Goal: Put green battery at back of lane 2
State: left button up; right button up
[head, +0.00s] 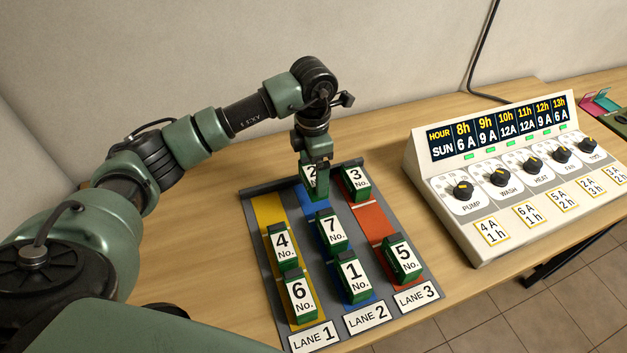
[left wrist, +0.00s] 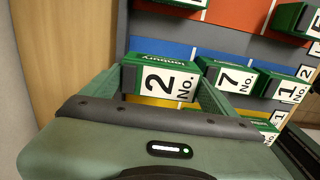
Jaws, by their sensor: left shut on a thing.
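My left gripper (head: 313,162) is shut on the green battery No. 2 (head: 309,180), at the back end of blue lane 2 (head: 305,203). In the left wrist view the battery (left wrist: 158,82) sits upright between both fingers, its white number label showing. I cannot tell whether its base touches the lane. Green batteries No. 7 (head: 331,231) and No. 1 (head: 354,277) stand in lane 2 nearer the front, with No. 7 behind No. 1. A stretch of bare blue shows between No. 2 and No. 7. My right gripper is in neither view.
Yellow lane 1 (head: 268,209) holds No. 4 (head: 282,246) and No. 6 (head: 299,297). Red lane 3 (head: 370,219) holds No. 3 (head: 355,182) at its back, close beside my gripper, and No. 5 (head: 404,258) in front. A control panel (head: 505,180) stands on the right.

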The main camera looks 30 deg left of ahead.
aim_at(313, 182)
pick_arm(q)
jog(key=shift+w+f, duration=0.1)
jog(key=shift+f, duration=0.55)
notch_tip(313, 182, down, 3)
jog(key=shift+f+p, duration=0.15)
jog(key=shift+p, duration=0.35)
jog(key=shift+f, duration=0.4)
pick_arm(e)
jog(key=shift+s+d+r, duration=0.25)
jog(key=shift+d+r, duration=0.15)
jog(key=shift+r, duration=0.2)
pick_arm(q)
jog(key=shift+f, duration=0.1)
jog(key=o, duration=1.8)
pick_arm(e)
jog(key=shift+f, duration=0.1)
